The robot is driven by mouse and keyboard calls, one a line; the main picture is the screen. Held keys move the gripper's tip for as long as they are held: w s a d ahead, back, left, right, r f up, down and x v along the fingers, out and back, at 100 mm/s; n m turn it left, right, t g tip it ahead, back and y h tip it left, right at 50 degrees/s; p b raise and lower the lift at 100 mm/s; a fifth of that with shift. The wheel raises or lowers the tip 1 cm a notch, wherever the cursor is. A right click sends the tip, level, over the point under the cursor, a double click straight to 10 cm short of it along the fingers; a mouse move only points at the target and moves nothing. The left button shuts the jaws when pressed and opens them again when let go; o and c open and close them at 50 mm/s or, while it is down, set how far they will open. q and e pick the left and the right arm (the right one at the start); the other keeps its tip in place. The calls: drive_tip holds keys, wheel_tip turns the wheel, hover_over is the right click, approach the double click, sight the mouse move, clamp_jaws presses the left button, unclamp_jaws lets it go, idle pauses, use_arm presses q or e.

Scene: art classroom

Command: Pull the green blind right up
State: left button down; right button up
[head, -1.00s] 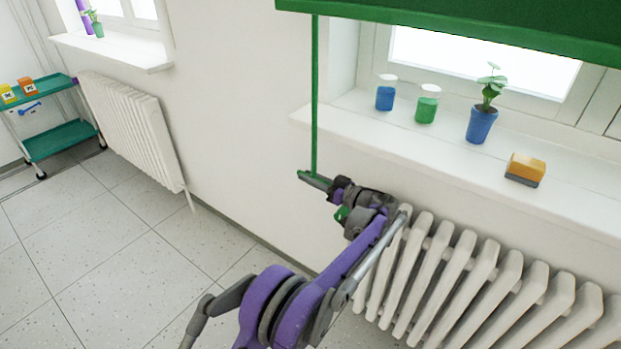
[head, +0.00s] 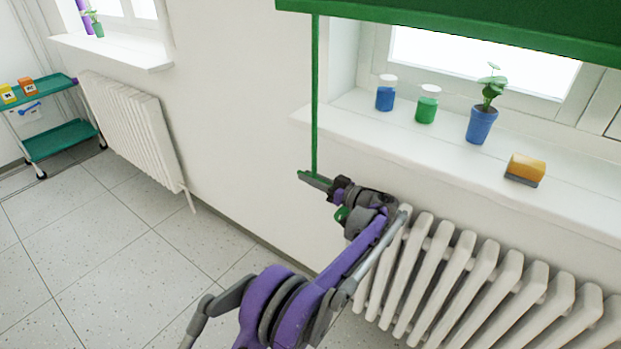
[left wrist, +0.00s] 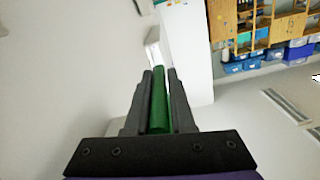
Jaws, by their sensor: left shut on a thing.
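The green blind (head: 470,22) hangs across the top of the near window, its lower edge above the sill, with bright glass showing below it. Its green cord (head: 315,95) hangs straight down at the left side of the window. My left gripper (head: 316,180) is at the lower part of this cord, in front of the wall left of the radiator. In the left wrist view the two fingers (left wrist: 158,100) are shut on a green piece of the cord (left wrist: 158,88) between them. A small green part shows below the gripper in the head view. My right gripper is not in view.
The sill (head: 420,150) holds a blue jar (head: 386,97), a green jar (head: 427,106), a potted plant (head: 482,122) and a yellow-orange block (head: 525,168). A white radiator (head: 470,270) stands below it, close to my left arm. A teal cart (head: 60,140) stands far left; the floor between is clear.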

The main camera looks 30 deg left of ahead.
use_arm(q)
wheel_tip(320, 180, up, 10)
drive_tip(key=p, duration=0.6)
drive_tip(key=shift+f, duration=0.1)
drive_tip(key=c, duration=0.8)
unclamp_jaws()
drive_tip(key=shift+d, duration=0.15)
drive_tip(key=d, duration=1)
drive_tip(key=shift+s+d+p, duration=0.3)
drive_tip(key=shift+s+p, duration=0.1)
drive_tip(key=shift+p, duration=0.05)
